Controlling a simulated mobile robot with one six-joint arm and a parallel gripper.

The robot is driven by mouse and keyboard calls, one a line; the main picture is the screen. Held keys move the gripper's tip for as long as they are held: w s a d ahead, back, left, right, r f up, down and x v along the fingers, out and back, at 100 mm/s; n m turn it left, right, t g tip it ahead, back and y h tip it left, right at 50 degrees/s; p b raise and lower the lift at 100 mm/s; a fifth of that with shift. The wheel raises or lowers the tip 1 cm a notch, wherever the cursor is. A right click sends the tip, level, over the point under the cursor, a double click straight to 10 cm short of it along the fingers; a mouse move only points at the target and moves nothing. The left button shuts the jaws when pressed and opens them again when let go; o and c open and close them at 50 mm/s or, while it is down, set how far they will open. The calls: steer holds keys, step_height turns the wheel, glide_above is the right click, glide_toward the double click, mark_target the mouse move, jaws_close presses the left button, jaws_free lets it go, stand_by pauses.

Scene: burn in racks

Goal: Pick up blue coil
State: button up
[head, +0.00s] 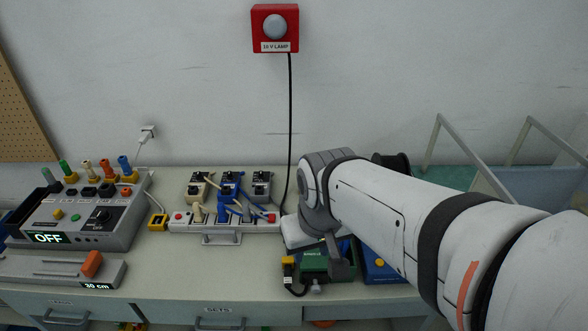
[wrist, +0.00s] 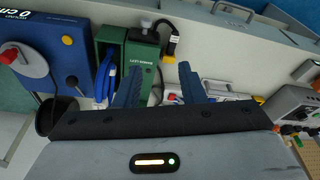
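In the head view, a small blue block with a dark top (head: 230,184) stands in a row between a beige block (head: 197,188) and a grey one (head: 262,184), behind a white strip (head: 180,229). It looks like the blue coil, but it is too small to be sure. My gripper (wrist: 157,66) shows in the wrist view with its two blue fingers apart and nothing held between them. In the head view my arm reaches to the right of the blue block, and the fingers are mostly hidden.
A green box (head: 317,262) and a blue box (head: 378,265) stand below my wrist. A grey console reading OFF (head: 90,225) is at the left. A red lamp (head: 275,27) hangs on the wall, its cable running down to the bench.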

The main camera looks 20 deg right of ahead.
steer(key=shift+o, duration=0.8)
steer(key=shift+w+d+r, duration=0.1)
steer(key=shift+w+r, duration=0.1)
steer(key=shift+w, duration=0.05)
steer(key=w+d+m+g+y+p, duration=0.2)
steer(key=w+d+m+p, duration=0.1)
steer(key=w+d+p, duration=0.9)
steer(key=f, duration=0.2)
steer(key=f+b, duration=0.1)
steer(key=f, duration=0.2)
steer(key=f+b, duration=0.1)
steer(key=f, duration=0.1)
steer(key=shift+s+d+f, duration=0.2)
steer(key=shift+s+f, duration=0.1)
steer(key=shift+s, duration=0.05)
jaws_close()
